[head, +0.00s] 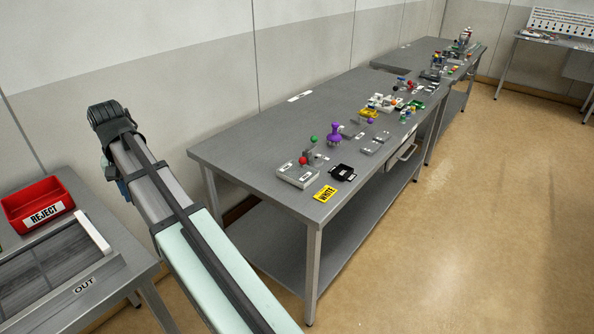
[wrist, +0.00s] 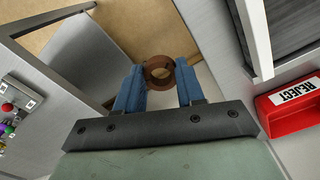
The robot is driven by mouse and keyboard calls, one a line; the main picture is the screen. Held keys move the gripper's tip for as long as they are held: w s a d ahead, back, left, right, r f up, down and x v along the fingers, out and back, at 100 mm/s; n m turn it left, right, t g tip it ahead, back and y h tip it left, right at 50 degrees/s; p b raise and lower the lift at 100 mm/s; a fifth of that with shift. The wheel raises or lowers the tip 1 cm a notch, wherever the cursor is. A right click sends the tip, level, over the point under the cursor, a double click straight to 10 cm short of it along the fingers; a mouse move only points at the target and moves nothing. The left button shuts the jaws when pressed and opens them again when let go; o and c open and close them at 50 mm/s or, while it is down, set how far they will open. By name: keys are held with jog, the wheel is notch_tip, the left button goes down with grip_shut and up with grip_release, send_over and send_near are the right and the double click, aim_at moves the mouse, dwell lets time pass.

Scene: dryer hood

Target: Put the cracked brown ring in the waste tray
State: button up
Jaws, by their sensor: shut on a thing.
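In the wrist view my gripper (wrist: 160,71) is shut on a brown ring (wrist: 164,85), held between the tips of its blue fingers. The ring is clear of any surface I can see, with its hole facing the camera; no crack can be made out. In the head view my arm hides the ring and most of the gripper. A red tray labelled REJECT (head: 14,216) sits on the table at the far left, left of my arm. It also shows at the right edge of the wrist view (wrist: 284,123), apart from the gripper. No label reading waste is visible.
A floor gap separates the two tables.

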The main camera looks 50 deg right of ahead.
jog(key=s+d+f+m, duration=0.2)
jog(key=s+d+m, duration=0.1)
jog(key=d, duration=1.3)
jog(key=n, duration=0.8)
send_over(343, 173)
notch_tip(343, 173, down, 5)
jog(key=shift+s+a+f, duration=0.1)
jog(key=shift+s+f, duration=0.05)
jog(key=shift+f, duration=4.55)
jog(key=shift+f, duration=0.6)
jog(key=o, duration=1.1)
notch_tip(343, 173, up, 13)
jog(key=shift+r, duration=0.1)
